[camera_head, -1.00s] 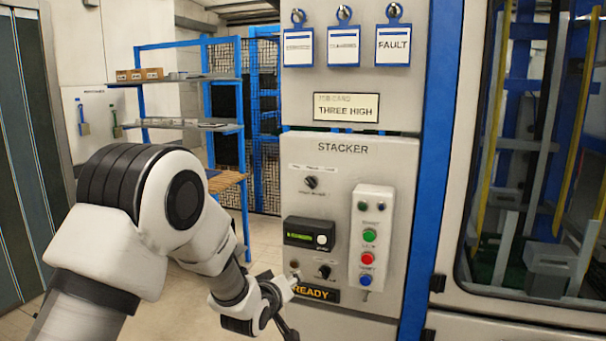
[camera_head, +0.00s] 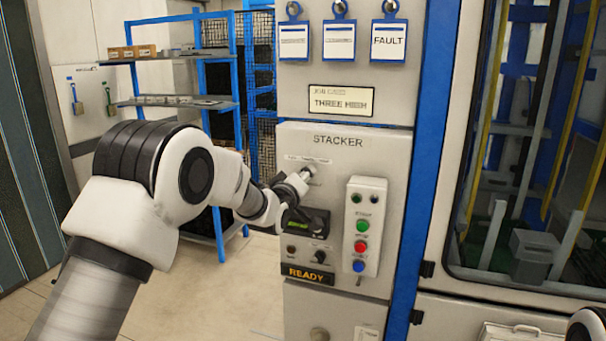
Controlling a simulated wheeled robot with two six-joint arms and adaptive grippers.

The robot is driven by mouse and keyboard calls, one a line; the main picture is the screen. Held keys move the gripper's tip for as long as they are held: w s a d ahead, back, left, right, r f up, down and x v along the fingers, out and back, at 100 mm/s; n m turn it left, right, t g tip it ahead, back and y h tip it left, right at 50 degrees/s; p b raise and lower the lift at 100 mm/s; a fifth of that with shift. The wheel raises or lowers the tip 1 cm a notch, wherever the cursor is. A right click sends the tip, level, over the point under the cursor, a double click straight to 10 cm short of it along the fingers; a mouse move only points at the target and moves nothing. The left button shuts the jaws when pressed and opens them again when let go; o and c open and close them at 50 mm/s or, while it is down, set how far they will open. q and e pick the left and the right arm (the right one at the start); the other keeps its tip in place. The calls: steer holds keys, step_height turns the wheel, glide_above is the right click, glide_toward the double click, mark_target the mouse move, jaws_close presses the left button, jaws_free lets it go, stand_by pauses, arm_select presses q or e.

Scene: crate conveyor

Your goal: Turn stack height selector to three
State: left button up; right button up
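The grey stacker panel (camera_head: 335,143) stands at the centre and carries a job card (camera_head: 341,101) reading "THREE HIGH". My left gripper (camera_head: 303,176) is at the upper selector knob, below a row of small labels. The gripper and wrist hide the knob, so I cannot tell its setting or whether the fingers touch it. The finger opening is too small and covered to read. A second black knob (camera_head: 319,256) sits lower on the panel, above a "READY" sign (camera_head: 307,274). Part of my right arm shows at the bottom right corner; its gripper is out of view.
A small display (camera_head: 305,222) sits just under my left wrist. A button box (camera_head: 362,228) with green, red and blue buttons juts out to the right. Hanging tags, one reading "FAULT" (camera_head: 388,41), are above. A blue shelf (camera_head: 216,120) stands behind my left arm.

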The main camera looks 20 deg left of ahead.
arm_select(q)
jaws_close()
steer(key=shift+f, duration=0.1)
steer(key=shift+f+m+b, duration=0.15)
steer(key=shift+m+b, duration=0.55)
steer(key=shift+b, duration=0.4)
steer(key=shift+m+b, duration=1.1)
steer(key=shift+b, duration=0.15)
steer(key=m+b, duration=0.2)
steer(key=m, duration=0.1)
steer(key=shift+b, duration=0.35)
steer(key=shift+m+b, duration=0.7)
steer(key=shift+m, duration=0.4)
jaws_free()
